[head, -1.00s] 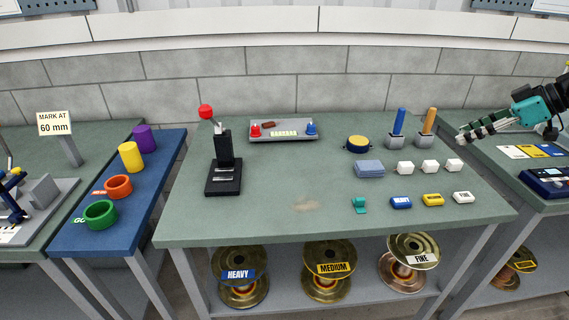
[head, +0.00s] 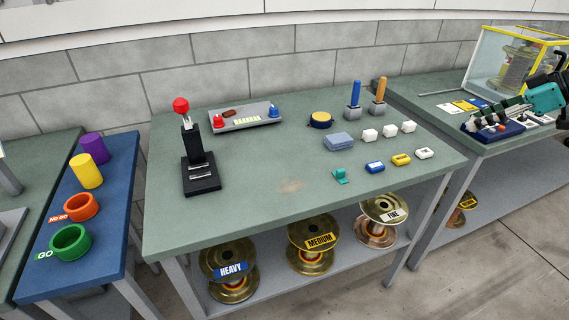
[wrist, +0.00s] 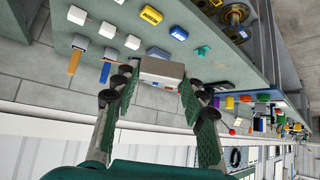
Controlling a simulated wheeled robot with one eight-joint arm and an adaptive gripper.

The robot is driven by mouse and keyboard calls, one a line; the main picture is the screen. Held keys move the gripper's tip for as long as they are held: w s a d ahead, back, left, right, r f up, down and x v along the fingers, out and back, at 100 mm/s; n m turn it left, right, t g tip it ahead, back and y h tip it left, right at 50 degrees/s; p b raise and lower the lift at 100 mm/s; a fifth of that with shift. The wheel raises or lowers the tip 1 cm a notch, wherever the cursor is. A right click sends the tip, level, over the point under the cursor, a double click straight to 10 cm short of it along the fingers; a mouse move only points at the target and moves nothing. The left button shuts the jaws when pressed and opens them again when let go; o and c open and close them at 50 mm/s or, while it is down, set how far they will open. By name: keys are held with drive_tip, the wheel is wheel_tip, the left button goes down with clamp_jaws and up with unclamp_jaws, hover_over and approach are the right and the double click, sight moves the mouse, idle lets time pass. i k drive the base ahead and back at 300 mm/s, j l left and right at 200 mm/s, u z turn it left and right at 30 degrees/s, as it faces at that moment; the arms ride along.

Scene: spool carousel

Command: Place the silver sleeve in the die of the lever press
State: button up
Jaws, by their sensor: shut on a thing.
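My gripper (head: 484,121) is at the right of the head view, in front of the right-hand table. In the wrist view my gripper (wrist: 158,90) is shut on a small silver-grey, box-shaped piece, which I take for the silver sleeve (wrist: 161,71). The sleeve is clear of the table, between both fingertips. In the head view I cannot make it out. The black lever press (head: 194,150), with a red ball on its lever, stands upright at the left of the middle table. Small silver parts show on its base; I cannot make out the die clearly.
The middle green table (head: 255,205) has a grey tray (head: 245,117), a blue-grey block (head: 338,141), white cubes and coloured tags. Upright blue (head: 354,92) and orange (head: 379,89) handles stand at its back right. A yellow-framed clear case (head: 510,58) is on the right table.

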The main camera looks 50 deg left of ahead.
sight(200, 172)
drive_tip(key=k+j+u, duration=0.1)
drive_tip(key=k+u, duration=0.2)
drive_tip(key=k+j+u, duration=0.15)
drive_tip(key=k+u, duration=0.15)
drive_tip(key=k+j+u, duration=0.2)
drive_tip(key=u, duration=0.25)
drive_tip(key=k+j+u, duration=0.25)
drive_tip(key=u, duration=0.15)
drive_tip(key=k+j+u, duration=0.15)
drive_tip(key=j+u, duration=0.3)
drive_tip(key=l, duration=0.1)
